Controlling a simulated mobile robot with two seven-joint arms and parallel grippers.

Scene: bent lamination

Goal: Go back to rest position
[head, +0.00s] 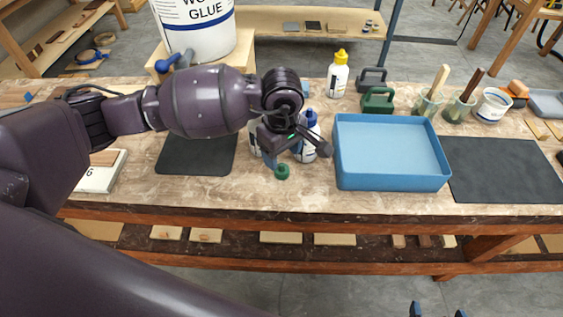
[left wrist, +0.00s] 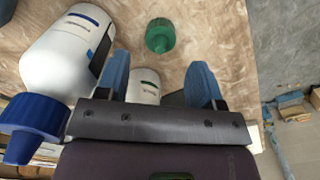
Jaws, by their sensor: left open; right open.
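My left gripper (head: 297,152) hangs over the worktable's front half, left of the blue tray (head: 390,183). Its two blue fingers also show in the left wrist view (left wrist: 160,65), spread apart with nothing clamped between them. A white bottle with a blue cap (head: 311,128) stands close behind it; a large white bottle (left wrist: 65,55) fills the upper left of the left wrist view. A small green item (head: 282,172) is just below the gripper, and also ahead of the fingers (left wrist: 160,36). My right gripper (head: 438,311) shows only two separated blue tips at the bottom edge, in front of the table.
Dark mats (head: 198,155) (head: 510,170) flank the tray. Behind are a yellow-capped glue bottle (head: 338,76), a green clamp-like item (head: 378,101) and brush jars (head: 428,104). A big glue bucket (head: 195,25) stands at the back left. The floor before the table is clear.

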